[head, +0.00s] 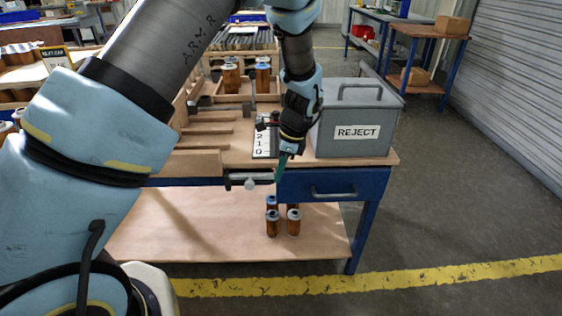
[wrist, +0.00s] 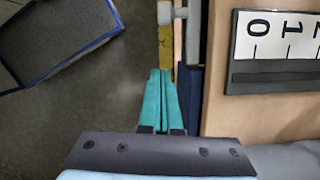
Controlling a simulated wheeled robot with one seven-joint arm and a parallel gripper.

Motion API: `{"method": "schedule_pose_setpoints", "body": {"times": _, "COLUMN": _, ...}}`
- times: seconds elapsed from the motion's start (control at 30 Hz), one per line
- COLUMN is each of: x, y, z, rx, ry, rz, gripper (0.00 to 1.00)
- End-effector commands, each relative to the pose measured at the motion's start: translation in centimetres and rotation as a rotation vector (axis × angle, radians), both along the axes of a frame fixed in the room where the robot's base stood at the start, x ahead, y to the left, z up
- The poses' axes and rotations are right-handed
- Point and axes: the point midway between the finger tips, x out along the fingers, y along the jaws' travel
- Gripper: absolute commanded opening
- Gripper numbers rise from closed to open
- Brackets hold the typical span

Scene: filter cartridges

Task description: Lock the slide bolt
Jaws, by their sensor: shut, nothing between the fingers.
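The slide bolt (head: 241,178) is a grey metal bar with a pale round knob (head: 250,184), mounted on the front edge of the bench. The knob hangs low, near the middle of the bolt. In the wrist view the pale knob (wrist: 165,13) shows at the top, ahead of the fingertips. My gripper (head: 279,178) points down at the right end of the bolt, in front of the bench edge. Its teal fingers are shut together and empty; they also show in the wrist view (wrist: 160,76). A gap shows between fingers and knob. I cannot tell whether the fingers touch the bolt's end.
A blue drawer (head: 358,183) with a handle lies right of the bolt. The grey REJECT box (head: 356,146) stands on the bench beside my wrist. A number card (wrist: 285,35) lies near the edge. Several brown cartridges (head: 272,227) stand on the lower shelf. Floor in front is clear.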

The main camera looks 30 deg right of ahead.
Motion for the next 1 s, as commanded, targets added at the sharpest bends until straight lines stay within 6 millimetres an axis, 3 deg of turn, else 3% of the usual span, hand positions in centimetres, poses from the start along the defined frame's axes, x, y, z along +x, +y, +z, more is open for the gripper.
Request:
{"method": "schedule_pose_setpoints", "body": {"times": 0.2, "x": 0.5, "y": 1.1, "z": -4.3, "rx": 0.004, "ry": 0.002, "rz": 0.002, "gripper": 0.00}}
{"method": "schedule_pose_setpoints", "body": {"times": 0.5, "x": 2.5, "y": 3.9, "z": -3.5, "rx": -0.001, "ry": 0.000, "rz": 0.002, "gripper": 0.00}}
{"method": "schedule_pose_setpoints", "body": {"times": 1.0, "x": 2.9, "y": 4.7, "z": -3.5, "rx": 0.000, "ry": 0.000, "rz": 0.002, "gripper": 0.00}}
